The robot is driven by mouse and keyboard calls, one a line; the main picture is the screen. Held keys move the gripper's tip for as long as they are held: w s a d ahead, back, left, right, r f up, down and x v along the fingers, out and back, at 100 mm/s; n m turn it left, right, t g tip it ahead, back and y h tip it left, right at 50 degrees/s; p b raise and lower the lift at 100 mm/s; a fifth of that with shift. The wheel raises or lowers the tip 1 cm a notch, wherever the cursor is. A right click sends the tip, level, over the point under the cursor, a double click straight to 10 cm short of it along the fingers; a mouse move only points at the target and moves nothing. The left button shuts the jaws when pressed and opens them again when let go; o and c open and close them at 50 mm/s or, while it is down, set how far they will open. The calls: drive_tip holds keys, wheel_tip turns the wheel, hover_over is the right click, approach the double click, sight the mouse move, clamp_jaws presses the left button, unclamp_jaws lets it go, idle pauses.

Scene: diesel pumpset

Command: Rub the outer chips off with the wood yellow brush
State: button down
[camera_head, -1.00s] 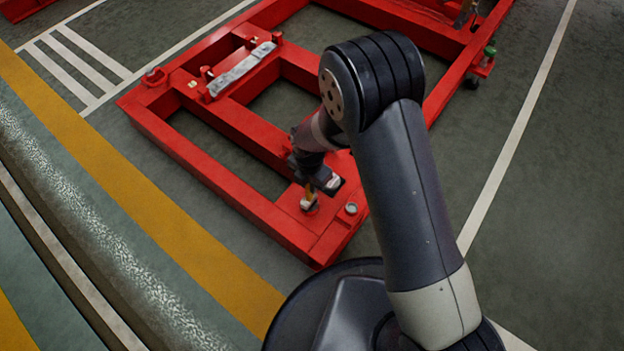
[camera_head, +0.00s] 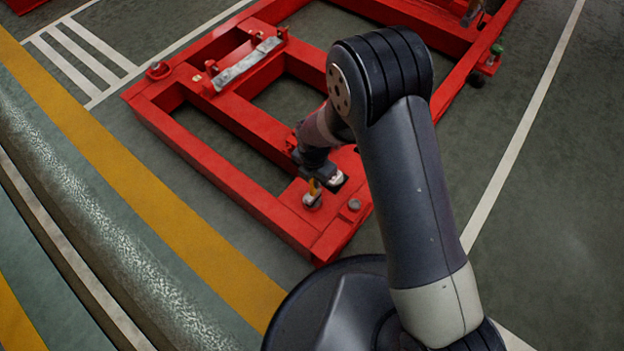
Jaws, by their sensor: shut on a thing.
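My gripper (camera_head: 316,183) is over the near corner plate of the red frame (camera_head: 240,196). It is shut on a small brush with a yellow handle (camera_head: 314,188), which points down. The brush's lower end is at a round metal fitting (camera_head: 311,201) on the plate; I cannot tell whether it touches. The outer chips are too small to make out in this view. My arm hides part of the frame behind the gripper.
A grey metal bar (camera_head: 247,64) lies on the frame's far crossbeam. A green-topped part (camera_head: 495,52) is at the right rail. The floor around the frame is clear.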

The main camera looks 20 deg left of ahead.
drive_tip(key=shift+w+d, duration=0.25)
drive_tip(key=shift+w, duration=0.6)
drive_tip(key=s+a, duration=0.2)
drive_tip(key=shift+s, duration=0.4)
idle(0.5)
drive_tip(key=shift+w, duration=0.1)
drive_tip(key=w, duration=0.3)
drive_tip(key=shift+d, duration=0.4)
idle(0.3)
